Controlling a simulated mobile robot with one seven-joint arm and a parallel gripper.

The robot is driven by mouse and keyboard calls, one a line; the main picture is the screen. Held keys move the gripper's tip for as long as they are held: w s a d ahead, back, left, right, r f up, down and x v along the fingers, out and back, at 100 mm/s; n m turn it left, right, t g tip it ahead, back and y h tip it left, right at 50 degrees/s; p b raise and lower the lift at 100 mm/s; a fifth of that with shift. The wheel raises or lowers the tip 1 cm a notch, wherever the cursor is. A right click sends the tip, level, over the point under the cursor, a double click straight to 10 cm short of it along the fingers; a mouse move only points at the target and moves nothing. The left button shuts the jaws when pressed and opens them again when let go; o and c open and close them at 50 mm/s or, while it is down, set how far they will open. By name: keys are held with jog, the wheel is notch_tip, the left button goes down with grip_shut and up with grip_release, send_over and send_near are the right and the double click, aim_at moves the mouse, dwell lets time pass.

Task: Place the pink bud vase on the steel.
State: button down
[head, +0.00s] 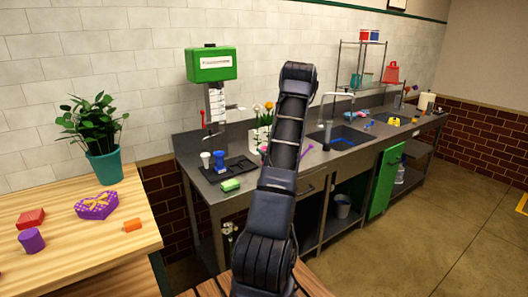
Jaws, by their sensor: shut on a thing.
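The steel counter (325,158) runs along the tiled wall from the middle of the head view to the right. A small pink thing (265,149) shows on it just left of my arm; it is too small and too covered to tell whether it is the pink bud vase. My raised arm stands in front of the counter, and my gripper is hidden behind it. I cannot see what the gripper holds.
On the counter's left end are a green sponge (230,185), a blue item (219,160), a white cup (206,159) and flowers (263,110). Sinks lie to the right. A wooden table (85,245) with a potted plant (101,140) stands at left.

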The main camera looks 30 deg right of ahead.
jog(key=shift+f, duration=0.1)
jog(key=c, duration=0.9)
grip_release()
jog(key=shift+o, duration=0.2)
